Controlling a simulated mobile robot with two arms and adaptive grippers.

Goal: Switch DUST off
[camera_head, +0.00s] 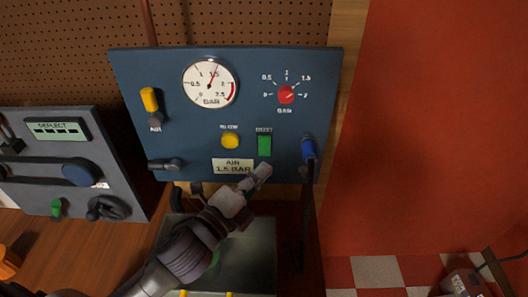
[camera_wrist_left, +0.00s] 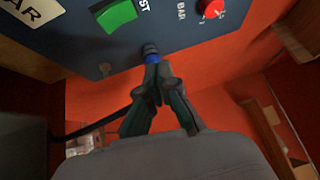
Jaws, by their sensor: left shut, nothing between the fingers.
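The DUST switch (camera_head: 264,146) is a green rocker below a small label on the blue panel (camera_head: 190,130). In the left wrist view the green rocker (camera_wrist_left: 117,14) shows at the top, beside a label cut to "ST". Which way it is tipped I cannot tell. My left gripper (camera_head: 264,169) is shut and empty, just below the switch and apart from it in the head view. Its fingertips (camera_wrist_left: 152,60) are together in the wrist view, below and right of the rocker. My right gripper is not in view.
The panel also carries a pressure gauge (camera_head: 210,83), red knob (camera_head: 286,94), yellow button (camera_head: 230,141), yellow AIR lever (camera_head: 149,100) and "AIR 1.5 BAR" plate (camera_head: 232,166). A blue fitting (camera_head: 308,149) with a black hose is right of the switch. A grey DEFLECT unit (camera_head: 110,145) stands left.

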